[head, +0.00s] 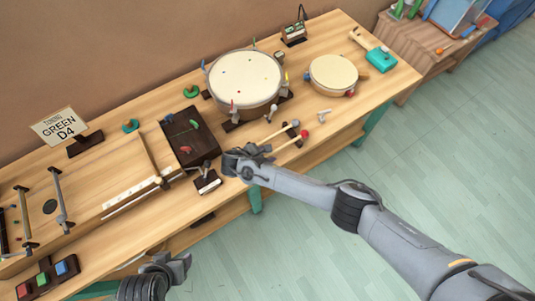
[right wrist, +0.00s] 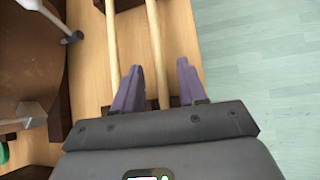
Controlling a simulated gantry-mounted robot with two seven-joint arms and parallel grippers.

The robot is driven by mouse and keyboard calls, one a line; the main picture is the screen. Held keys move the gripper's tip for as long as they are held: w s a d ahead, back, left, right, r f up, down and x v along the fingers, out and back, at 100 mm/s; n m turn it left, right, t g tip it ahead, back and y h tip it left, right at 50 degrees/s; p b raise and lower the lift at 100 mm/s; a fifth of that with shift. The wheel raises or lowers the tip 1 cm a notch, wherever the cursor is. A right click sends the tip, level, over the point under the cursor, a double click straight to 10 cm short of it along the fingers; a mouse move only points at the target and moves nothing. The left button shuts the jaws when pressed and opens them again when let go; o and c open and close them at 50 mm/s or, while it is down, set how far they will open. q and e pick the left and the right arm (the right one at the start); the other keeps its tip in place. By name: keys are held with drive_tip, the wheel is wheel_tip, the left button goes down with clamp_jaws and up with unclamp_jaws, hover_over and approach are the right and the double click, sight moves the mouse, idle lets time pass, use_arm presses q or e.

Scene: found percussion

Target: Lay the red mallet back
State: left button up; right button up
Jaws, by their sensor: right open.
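The red mallet (head: 305,134) lies near the table's front edge, its red head at the upper right and its pale wooden handle running down-left toward my right gripper (head: 232,160). A second pale mallet (head: 273,136) lies beside it. In the right wrist view my right gripper (right wrist: 160,88) is open, with two purple fingers. The red mallet's handle (right wrist: 156,45) runs between the fingers, with gaps at both sides; the other handle (right wrist: 112,40) is left of them. The mallet heads are out of that view. My left gripper (head: 180,264) is off the front edge, its jaw state unclear.
A large drum (head: 245,78) and a smaller drum (head: 333,74) stand behind the mallets. A small dark rest (head: 293,129) is at the mallets' upper end. A dark board (head: 190,138) and a sign reading "GREEN D4" (head: 60,128) are to the left.

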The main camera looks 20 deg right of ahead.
drive_tip(key=p+v, duration=0.1)
drive_tip(key=v, duration=0.9)
